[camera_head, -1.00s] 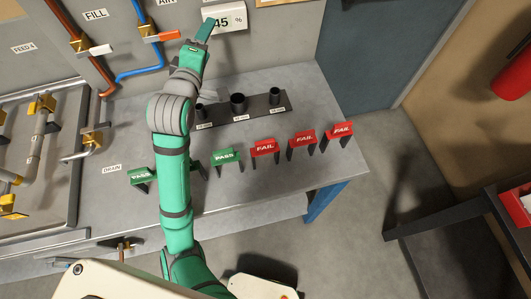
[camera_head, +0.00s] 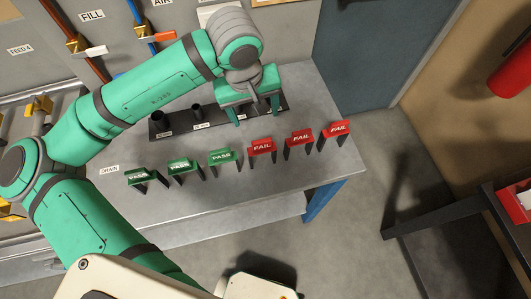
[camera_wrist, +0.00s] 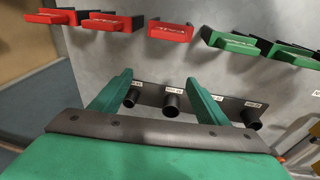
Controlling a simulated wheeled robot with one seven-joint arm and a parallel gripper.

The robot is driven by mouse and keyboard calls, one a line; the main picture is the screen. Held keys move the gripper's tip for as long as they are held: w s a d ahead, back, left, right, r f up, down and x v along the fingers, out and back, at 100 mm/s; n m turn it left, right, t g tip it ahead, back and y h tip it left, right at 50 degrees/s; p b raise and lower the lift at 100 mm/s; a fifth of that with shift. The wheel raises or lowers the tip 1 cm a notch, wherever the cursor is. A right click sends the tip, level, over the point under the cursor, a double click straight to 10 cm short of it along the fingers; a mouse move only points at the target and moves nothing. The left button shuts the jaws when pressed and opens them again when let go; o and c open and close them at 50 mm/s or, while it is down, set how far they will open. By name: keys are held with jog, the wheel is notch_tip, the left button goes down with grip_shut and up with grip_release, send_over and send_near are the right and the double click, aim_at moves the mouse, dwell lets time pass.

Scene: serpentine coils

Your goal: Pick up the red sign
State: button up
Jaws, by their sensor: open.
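Three red FAIL signs stand on black legs in a row on the grey bench: the left one (camera_head: 262,146), the middle one (camera_head: 299,138) and the right one (camera_head: 338,129). The wrist view shows them along its top left, as the first (camera_wrist: 50,17), second (camera_wrist: 110,22) and third (camera_wrist: 172,31) red signs. My gripper (camera_head: 257,109) is open and empty, over the right end of the black rack, behind the red signs in the head view. In the wrist view its fingers (camera_wrist: 157,80) are apart with nothing between them, and the signs lie beyond the tips.
Green PASS signs (camera_head: 222,156) continue the row to the left. The black rack (camera_head: 222,121) with upright dark tubes (camera_head: 197,111) is partly hidden by my gripper. The bench's front edge (camera_head: 230,205) is bare. A dark stand with a red bin (camera_head: 515,205) is at the right.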

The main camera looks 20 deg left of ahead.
aim_at(261, 141)
jog(key=s+d, duration=0.1)
jog(key=s+d+g, duration=0.1)
jog(key=s, duration=0.1)
jog(key=s+d+f+g, duration=0.1)
jog(key=s, duration=0.1)
jog(key=shift+s+d, duration=0.1)
jog(key=shift+s, duration=0.1)
notch_tip(261, 141, down, 4)
jog(key=shift+d+f, duration=0.1)
jog(key=shift+f, duration=0.05)
jog(key=shift+w+f, duration=0.1)
jog(key=shift+f, duration=2.9)
jog(key=c, duration=0.9)
